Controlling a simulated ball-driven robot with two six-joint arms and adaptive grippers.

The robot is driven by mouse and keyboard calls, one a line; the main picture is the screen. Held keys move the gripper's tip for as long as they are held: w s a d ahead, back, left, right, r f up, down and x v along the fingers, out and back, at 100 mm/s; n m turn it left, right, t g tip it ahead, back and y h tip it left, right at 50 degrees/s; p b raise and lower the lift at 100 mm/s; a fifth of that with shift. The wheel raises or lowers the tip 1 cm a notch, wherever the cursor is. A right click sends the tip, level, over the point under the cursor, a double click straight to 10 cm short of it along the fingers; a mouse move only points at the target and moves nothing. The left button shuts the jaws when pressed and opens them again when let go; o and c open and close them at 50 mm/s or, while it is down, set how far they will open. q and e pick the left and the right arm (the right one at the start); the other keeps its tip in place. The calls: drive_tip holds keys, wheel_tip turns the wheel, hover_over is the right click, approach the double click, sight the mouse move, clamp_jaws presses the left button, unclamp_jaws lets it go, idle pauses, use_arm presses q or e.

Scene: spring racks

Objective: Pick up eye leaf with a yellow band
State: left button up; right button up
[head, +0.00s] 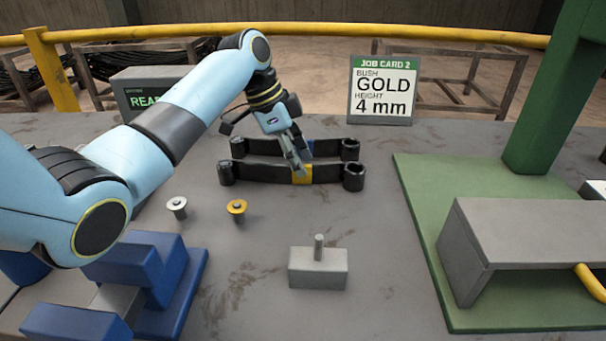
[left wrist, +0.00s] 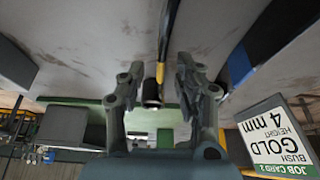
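The eye leaf with a yellow band (head: 270,173) lies on the bench in the head view, a dark bar with a ring at each end. A second eye leaf with a blue band (head: 265,146) lies just behind it. My left gripper (head: 300,165) points down at the yellow band and partly covers both leaves. In the left wrist view its fingers (left wrist: 158,73) are apart, with the yellow-banded leaf (left wrist: 164,42) seen edge-on between them and a gap on each side. The blue-banded leaf (left wrist: 240,62) is outside the fingers. My right gripper is not in view.
A silver bush (head: 177,206) and a gold bush (head: 237,209) stand in front of the leaves. A grey block with a pin (head: 318,268) is nearer. A blue fixture (head: 180,275) is at left, a green press (head: 430,225) at right. A job card (head: 383,91) stands behind.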

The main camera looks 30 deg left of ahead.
sight(303, 184)
use_arm(q)
drive_tip(key=shift+x, duration=1.5)
clamp_jaws()
drive_tip(key=shift+w+r, duration=0.1)
drive_tip(key=shift+r, duration=0.05)
